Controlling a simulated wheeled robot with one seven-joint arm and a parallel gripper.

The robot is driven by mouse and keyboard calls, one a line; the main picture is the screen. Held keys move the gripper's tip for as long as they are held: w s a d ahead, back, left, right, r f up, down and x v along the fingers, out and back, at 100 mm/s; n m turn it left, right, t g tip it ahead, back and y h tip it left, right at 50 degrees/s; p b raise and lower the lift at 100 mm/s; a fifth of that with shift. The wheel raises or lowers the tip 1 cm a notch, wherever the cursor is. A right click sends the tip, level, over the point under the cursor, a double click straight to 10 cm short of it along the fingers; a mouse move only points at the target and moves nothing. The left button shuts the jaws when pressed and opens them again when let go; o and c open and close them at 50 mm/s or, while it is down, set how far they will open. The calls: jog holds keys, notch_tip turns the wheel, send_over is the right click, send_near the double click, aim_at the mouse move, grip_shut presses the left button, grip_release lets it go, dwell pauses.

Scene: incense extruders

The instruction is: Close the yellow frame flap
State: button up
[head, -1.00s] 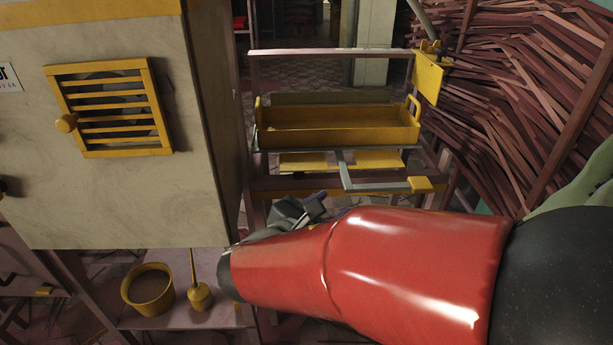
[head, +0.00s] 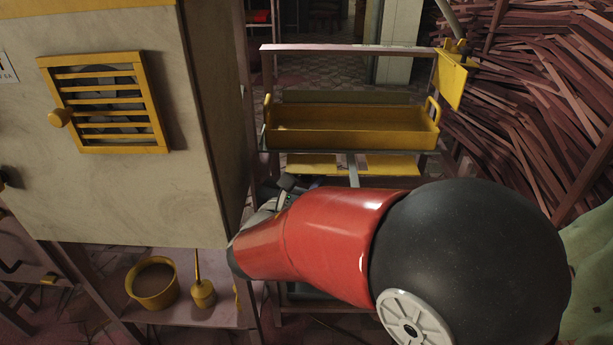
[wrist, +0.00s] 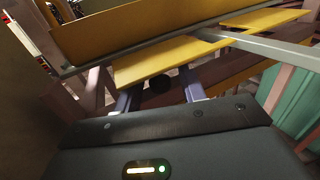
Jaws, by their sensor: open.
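A flat yellow flap (head: 312,166) sits below the yellow tray on the rack, with a second yellow panel (head: 392,167) to its right. In the wrist view the flap (wrist: 165,62) lies just beyond my fingers, and the second panel (wrist: 265,18) is farther right. I cannot tell which panel the task names. My gripper (wrist: 158,90) is open and empty, its two fingers apart below the flap; contact cannot be judged. In the head view my gripper (head: 287,190) is partly hidden by my red arm, left of and below the panels.
The yellow tray (head: 350,138) stands on the rack, above the panels. A grey bar (head: 353,175) runs between the panels. A pale cabinet with a yellow louvred vent (head: 105,103) stands close on the left. A yellow pot (head: 152,300) sits below; sticks (head: 520,90) fill the right.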

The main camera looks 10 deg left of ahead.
aim_at(309, 164)
jog(key=shift+w, duration=0.15)
